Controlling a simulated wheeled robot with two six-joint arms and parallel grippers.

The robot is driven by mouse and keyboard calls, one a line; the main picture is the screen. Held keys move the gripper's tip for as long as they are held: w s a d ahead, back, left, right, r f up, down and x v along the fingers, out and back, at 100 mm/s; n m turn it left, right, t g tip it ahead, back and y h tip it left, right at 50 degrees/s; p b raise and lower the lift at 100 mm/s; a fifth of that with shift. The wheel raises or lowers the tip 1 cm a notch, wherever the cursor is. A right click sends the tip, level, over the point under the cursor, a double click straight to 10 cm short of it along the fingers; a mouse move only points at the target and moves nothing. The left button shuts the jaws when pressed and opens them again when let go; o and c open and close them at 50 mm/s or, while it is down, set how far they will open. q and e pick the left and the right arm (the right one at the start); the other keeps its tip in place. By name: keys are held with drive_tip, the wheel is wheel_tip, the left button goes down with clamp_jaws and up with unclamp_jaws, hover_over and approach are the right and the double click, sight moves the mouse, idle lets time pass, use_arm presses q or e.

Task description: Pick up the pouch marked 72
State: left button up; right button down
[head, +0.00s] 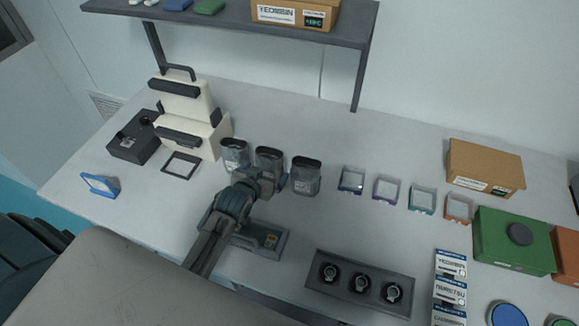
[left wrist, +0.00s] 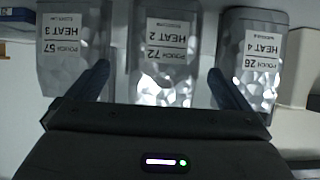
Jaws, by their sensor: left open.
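Three grey foil pouches stand in a row on the table. In the left wrist view their labels are upside down: the pouch marked 72 (left wrist: 165,85) is in the middle, the pouch marked 57 (left wrist: 74,45) on the left and the pouch marked 26 (left wrist: 255,55) on the right. In the head view the pouch marked 72 (head: 268,156) is also the middle one, its lower part hidden by my gripper. My left gripper (head: 261,178) is open in front of it, its fingers spread to either side of that pouch. I cannot tell how deep the fingertips reach.
A cream device (head: 185,115) and a dark box (head: 133,137) stand left of the pouches. Several small clear-topped trays (head: 352,180) lie to the right. A dark holder with three round parts (head: 360,284) is at the front. A shelf (head: 235,24) spans the back.

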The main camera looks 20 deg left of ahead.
sight(272, 164)
use_arm(q)
drive_tip(key=shift+s+a, duration=0.15)
drive_tip(key=shift+a, duration=0.2)
drive_tip(key=shift+w+f, duration=0.1)
drive_tip(key=shift+w, duration=0.2)
drive_tip(key=shift+w+f+p, duration=0.15)
drive_tip(key=shift+w+p, duration=0.2)
drive_tip(key=shift+p, duration=0.05)
drive_tip(key=p+x, duration=0.1)
drive_tip(key=x, duration=0.4)
drive_tip(key=shift+p, duration=0.35)
drive_tip(key=shift+w+f, duration=0.4)
drive_tip(key=shift+w, duration=0.1)
drive_tip(key=shift+c, duration=0.4)
drive_tip(key=shift+r, duration=0.1)
drive_tip(key=c, duration=1.1)
